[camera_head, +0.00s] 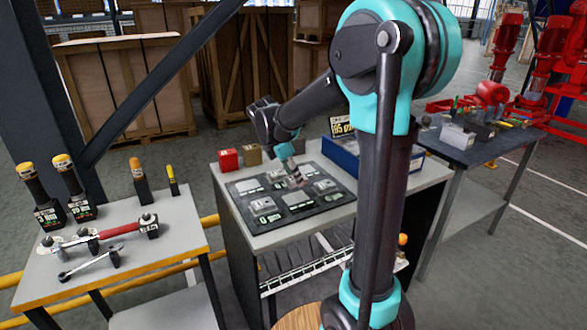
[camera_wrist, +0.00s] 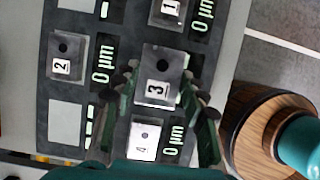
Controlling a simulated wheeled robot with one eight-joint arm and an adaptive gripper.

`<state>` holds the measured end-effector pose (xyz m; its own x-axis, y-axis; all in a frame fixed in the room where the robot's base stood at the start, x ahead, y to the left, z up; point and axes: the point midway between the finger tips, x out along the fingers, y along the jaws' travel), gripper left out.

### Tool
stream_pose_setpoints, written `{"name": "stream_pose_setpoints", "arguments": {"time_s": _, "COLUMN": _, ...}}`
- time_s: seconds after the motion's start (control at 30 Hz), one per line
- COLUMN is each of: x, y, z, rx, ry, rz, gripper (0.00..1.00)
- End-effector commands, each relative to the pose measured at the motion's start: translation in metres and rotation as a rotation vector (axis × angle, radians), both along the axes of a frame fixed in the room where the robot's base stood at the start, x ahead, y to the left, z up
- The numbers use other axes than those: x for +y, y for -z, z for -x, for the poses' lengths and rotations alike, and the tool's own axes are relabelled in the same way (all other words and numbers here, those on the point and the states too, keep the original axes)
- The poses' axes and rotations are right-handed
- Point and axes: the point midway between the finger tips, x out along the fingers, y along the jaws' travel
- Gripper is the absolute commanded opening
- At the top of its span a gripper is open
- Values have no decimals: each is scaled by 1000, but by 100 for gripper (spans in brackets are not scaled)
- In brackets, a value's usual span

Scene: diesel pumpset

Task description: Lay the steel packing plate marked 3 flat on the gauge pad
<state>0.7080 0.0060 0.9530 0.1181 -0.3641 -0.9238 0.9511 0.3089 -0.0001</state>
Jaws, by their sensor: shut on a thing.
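The steel plate marked 3 (camera_wrist: 157,80) is a light grey square with a dark hole, seen in the wrist view. My gripper (camera_wrist: 163,98) is shut on it, with one dark finger at each side. In the head view my gripper (camera_head: 294,180) is low over the black board (camera_head: 240,190). I cannot tell whether the plate touches the board. Plates marked 1 (camera_wrist: 171,12), 2 (camera_wrist: 62,66) and 4 (camera_wrist: 144,140) lie on the board beside lit readouts. A bare grey square (camera_wrist: 66,122) is lower left. I cannot tell which square is the gauge pad.
A red block (camera_head: 228,159) and a brown block (camera_head: 251,154) stand behind the board. My arm hides part of the right side.

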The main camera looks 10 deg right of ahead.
Motion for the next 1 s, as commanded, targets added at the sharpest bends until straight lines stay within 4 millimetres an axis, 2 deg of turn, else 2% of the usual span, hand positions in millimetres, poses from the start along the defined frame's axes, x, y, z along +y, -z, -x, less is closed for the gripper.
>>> {"name": "stream_pose_setpoints", "arguments": {"time_s": 0.43, "x": 0, "y": 4, "z": 0, "rx": 0, "ry": 0, "rz": 0, "gripper": 0}}
{"name": "stream_pose_setpoints", "arguments": {"time_s": 1.0, "x": 0, "y": 44, "z": 0, "rx": 0, "ry": 0, "rz": 0, "gripper": 0}}
